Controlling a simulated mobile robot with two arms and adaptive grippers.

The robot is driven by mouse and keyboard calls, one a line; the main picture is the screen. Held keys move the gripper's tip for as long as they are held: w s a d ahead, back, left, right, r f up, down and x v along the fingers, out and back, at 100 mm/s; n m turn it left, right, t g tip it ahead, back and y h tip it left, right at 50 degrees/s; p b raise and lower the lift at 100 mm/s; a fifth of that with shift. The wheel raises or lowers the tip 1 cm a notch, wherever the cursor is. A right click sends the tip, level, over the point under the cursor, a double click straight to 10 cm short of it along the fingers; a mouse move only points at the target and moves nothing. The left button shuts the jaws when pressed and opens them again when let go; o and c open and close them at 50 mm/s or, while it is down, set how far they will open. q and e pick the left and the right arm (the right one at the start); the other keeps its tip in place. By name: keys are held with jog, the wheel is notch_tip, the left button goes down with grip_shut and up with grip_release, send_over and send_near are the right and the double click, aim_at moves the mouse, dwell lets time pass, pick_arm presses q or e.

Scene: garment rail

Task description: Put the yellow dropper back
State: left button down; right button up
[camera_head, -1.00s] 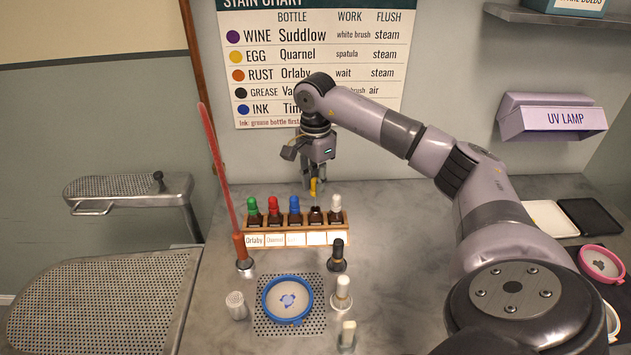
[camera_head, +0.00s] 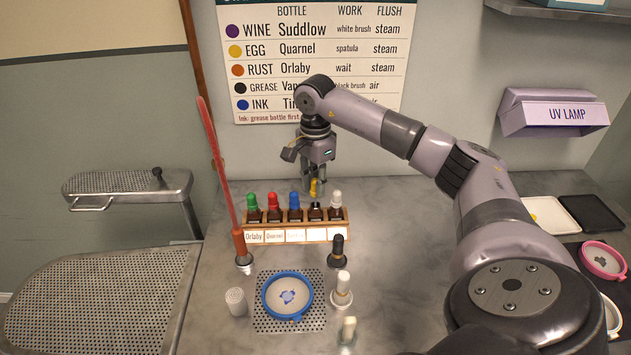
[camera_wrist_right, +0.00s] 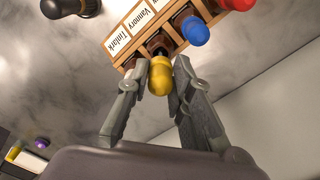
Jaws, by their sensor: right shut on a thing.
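The yellow dropper (camera_head: 314,187) is in my right gripper (camera_head: 314,190), which points down above the wooden bottle rack (camera_head: 268,237). In the right wrist view the yellow dropper (camera_wrist_right: 160,77) sits between the two fingers (camera_wrist_right: 155,95), its rounded yellow end towards the camera. In the head view an uncapped dark bottle (camera_head: 315,214) stands in the rack just below the dropper, between the blue-capped and white-capped bottles. I cannot tell whether the dropper's lower end is inside the bottle neck. My left gripper is not in view.
Green (camera_head: 251,201), red (camera_head: 273,201), blue (camera_head: 294,201) and white (camera_head: 337,199) caps top the neighbouring bottles closely. A red stick (camera_head: 221,170) rises at left.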

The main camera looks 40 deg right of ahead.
jog(key=shift+f, duration=0.3)
dwell(0.4)
jog(key=shift+f+b, duration=0.6)
jog(key=shift+f, duration=0.15)
jog(key=shift+f, duration=0.35)
jog(key=shift+f+b, duration=0.35)
jog(key=shift+b, duration=0.05)
dwell(0.3)
jog(key=o, duration=0.8)
jog(key=shift+o, duration=0.2)
jog(key=shift+r, duration=0.15)
